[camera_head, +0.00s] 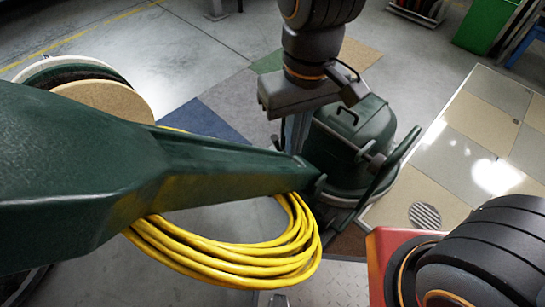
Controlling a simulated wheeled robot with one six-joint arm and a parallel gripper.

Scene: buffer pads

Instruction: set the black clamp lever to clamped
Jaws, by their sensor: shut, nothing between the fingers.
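A large dark green machine handle (200,185) runs from the left edge to the middle in the head view. A coil of yellow cable (225,258) hangs beneath it. My gripper (298,146) points down just beyond the handle's far end. Its grey fingers are together with nothing between them, and the tips are partly hidden by the handle. I cannot pick out the black clamp lever with certainty. A small dark piece (277,143) shows at the handle's upper edge, just left of my fingers, but I cannot tell what it is or how it is set.
A dark green machine (355,135) with a black top grip stands right behind my gripper. A round tan pad (105,101) lies at the left. A pale tiled platform (465,150) is at the right. A green bin (487,25) stands at the back right. Open grey floor shows at upper left.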

